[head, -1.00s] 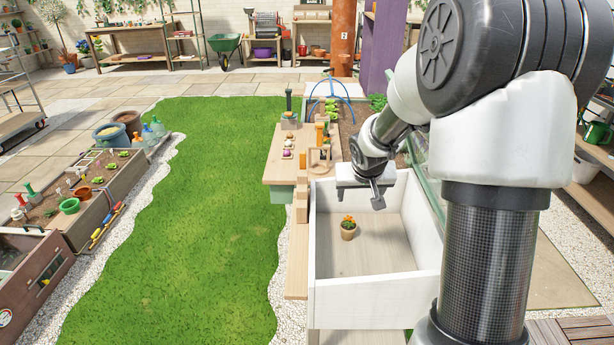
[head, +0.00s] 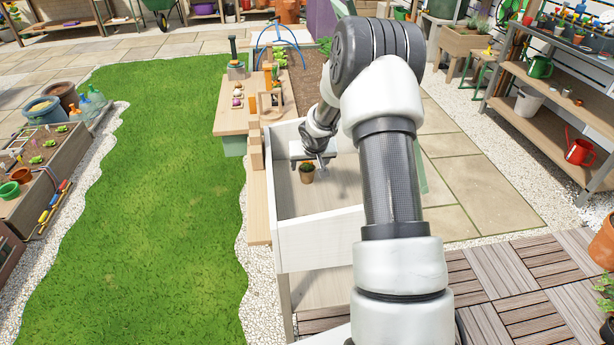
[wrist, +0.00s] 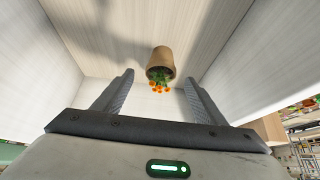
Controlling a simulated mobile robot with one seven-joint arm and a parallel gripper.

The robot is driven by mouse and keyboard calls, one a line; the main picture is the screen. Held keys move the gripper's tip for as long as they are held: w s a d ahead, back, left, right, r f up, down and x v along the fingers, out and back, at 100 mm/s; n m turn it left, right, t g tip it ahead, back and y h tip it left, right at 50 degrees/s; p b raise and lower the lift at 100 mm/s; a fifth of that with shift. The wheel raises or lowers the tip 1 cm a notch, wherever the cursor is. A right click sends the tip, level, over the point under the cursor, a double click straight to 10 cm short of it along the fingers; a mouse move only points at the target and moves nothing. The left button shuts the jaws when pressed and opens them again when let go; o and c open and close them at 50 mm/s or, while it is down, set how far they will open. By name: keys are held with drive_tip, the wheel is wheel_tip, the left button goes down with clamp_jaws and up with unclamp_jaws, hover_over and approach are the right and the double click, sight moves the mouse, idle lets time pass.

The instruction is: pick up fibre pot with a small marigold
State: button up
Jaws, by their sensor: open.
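The fibre pot with a small marigold (head: 307,174) stands on the wooden floor of a white-walled open box (head: 318,222). In the wrist view the brown pot (wrist: 160,60) with orange flowers shows ahead of the jaws, centred between them. My gripper (head: 318,160) is at the pot in the head view, its fingers hard to make out there. In the wrist view my gripper (wrist: 158,90) is open, with one finger on each side of the flowers. No contact with the pot shows.
The box's walls rise close around my gripper. A wooden bench (head: 236,118) with small items adjoins the box on the left, beside the lawn (head: 150,190). Shelving (head: 560,110) with pots and watering cans stands to the right. Paving (head: 490,200) between is clear.

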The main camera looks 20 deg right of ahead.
sight(307, 166)
drive_tip(key=b+x, duration=0.1)
drive_tip(key=x, duration=0.4)
drive_tip(key=shift+w, duration=0.35)
drive_tip(key=shift+r, duration=0.1)
drive_tip(key=c, duration=1.1)
